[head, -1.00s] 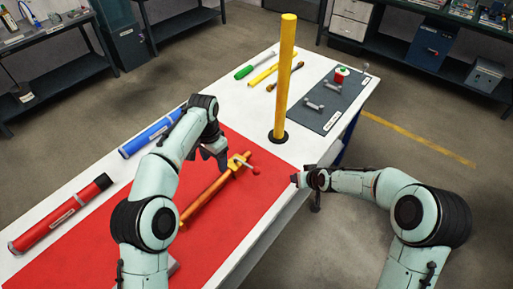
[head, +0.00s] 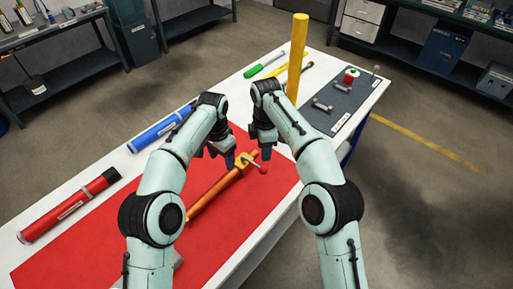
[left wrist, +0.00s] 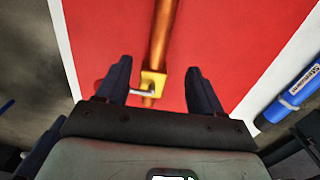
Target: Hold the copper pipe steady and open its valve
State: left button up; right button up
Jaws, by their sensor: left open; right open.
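The copper pipe (head: 213,192) lies on a red mat (head: 100,240). Its yellow valve body (head: 242,161) is near the far end, with a short silver lever ending in a red knob (head: 264,170). My left gripper (head: 229,155) is open, just left of the valve in the head view. In the left wrist view, the pipe (left wrist: 162,35) and valve (left wrist: 153,82) appear between its spread fingers, with no visible grip; the red knob is partly behind one finger. My right gripper (head: 266,152) is open beyond the valve, above the knob, apparently not touching it.
A yellow post (head: 299,55) stands upright behind my right gripper. Blue (head: 160,130) and red (head: 70,205) tubes lie along the left table edge. A dark mat (head: 345,105) with small fittings and a green-handled tool (head: 264,66) lie farther back.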

aim_at(225, 177)
pick_arm(q)
notch_tip(225, 177, down, 13)
jog(key=shift+f, duration=0.15)
dwell(0.4)
